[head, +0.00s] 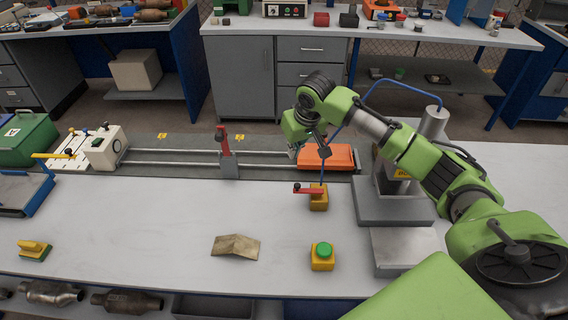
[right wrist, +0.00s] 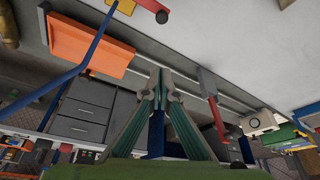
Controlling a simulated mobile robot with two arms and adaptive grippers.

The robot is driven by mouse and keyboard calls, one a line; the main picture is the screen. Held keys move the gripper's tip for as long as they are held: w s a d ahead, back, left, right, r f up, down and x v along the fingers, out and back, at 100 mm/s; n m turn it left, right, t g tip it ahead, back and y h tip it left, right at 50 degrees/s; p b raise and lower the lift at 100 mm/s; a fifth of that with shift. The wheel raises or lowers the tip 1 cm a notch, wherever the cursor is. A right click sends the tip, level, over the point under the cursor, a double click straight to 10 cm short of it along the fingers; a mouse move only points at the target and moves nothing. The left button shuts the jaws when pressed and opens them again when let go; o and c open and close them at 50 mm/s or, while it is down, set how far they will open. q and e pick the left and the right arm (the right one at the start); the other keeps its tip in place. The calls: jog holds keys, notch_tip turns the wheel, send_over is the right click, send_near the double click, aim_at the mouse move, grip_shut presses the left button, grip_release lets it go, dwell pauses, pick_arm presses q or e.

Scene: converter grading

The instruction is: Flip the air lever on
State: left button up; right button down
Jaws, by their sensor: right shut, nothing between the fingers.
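The air lever is a yellow valve block (head: 319,201) with a red handle (head: 308,190). It stands on the white bench, and its handle lies roughly level, pointing left. A blue hose (head: 322,168) rises from the block. In the right wrist view the red handle (right wrist: 151,6) shows at the top edge, partly cut off. My right gripper (head: 294,154) is behind and above the lever, apart from it, near the orange plate. In the right wrist view its fingers (right wrist: 160,76) are together and empty. My left gripper is not in view.
An orange plate (head: 326,157) sits at the rail's right end, near my gripper. A red upright clamp (head: 224,142) stands on the rail. A press with a grey base (head: 394,207) stands right of the lever. A green button (head: 323,250) is in front. Bench left of the lever is mostly clear.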

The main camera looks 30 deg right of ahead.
pick_arm(q)
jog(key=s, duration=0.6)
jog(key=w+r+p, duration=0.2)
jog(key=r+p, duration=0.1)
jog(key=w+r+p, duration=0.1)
jog(key=p, duration=0.1)
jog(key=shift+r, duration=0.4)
pick_arm(e)
notch_tip(320, 180, down, 10)
jog(key=s, duration=0.1)
jog(key=shift+r, duration=0.25)
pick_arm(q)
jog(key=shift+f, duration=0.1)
